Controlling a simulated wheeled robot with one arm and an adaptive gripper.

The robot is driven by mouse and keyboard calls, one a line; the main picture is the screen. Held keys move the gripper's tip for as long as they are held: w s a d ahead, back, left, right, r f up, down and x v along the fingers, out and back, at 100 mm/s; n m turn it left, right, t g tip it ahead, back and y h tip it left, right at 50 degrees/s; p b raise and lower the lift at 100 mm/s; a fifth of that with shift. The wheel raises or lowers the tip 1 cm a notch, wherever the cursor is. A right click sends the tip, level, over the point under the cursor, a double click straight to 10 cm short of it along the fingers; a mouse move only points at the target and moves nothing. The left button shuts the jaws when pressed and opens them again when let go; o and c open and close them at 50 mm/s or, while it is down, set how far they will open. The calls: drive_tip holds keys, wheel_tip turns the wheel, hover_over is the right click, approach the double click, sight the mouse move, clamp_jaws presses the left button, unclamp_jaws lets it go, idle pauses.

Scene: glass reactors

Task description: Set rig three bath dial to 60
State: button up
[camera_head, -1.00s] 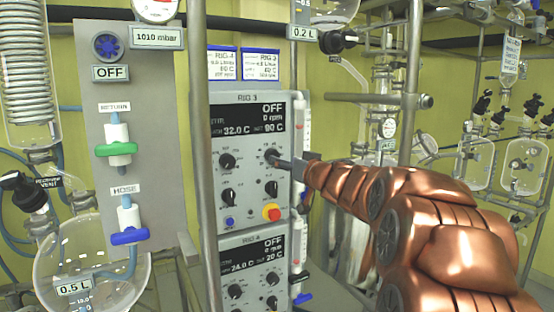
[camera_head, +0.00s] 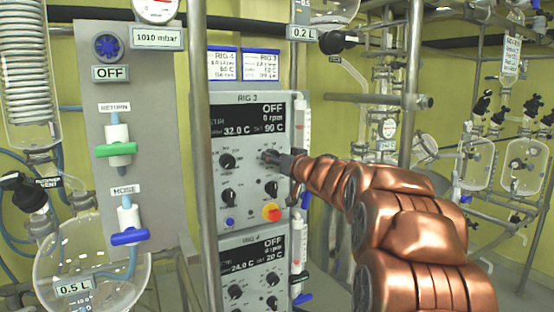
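The rig three control box (camera_head: 218,183) is a grey panel labelled RIG 3 with a black display (camera_head: 247,119). The display reads OFF, 0 rpm, 32.0 C and a set value that looks like 90 C. My gripper (camera_head: 273,158) is at the panel's upper right dial, coming in from the right. Its tip covers that dial, so the dial's pointer is hidden. I cannot tell whether the fingers are around the dial or only in front of it.
Other black dials (camera_head: 228,161), a blue button (camera_head: 230,222) and a red knob (camera_head: 272,212) sit on the same panel. The rig four box (camera_head: 226,271) is below. A metal post (camera_head: 201,150) stands left of the panel. Glassware (camera_head: 526,165) hangs at right.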

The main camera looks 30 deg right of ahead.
drive_tip(key=c, duration=0.8)
drive_tip(key=shift+n+h+b, duration=0.6)
drive_tip(key=shift+n+b, duration=1.2)
drive_tip(key=shift+n, duration=9.2)
drive_tip(key=shift+r+g, duration=0.1)
drive_tip(key=shift+g, duration=0.2)
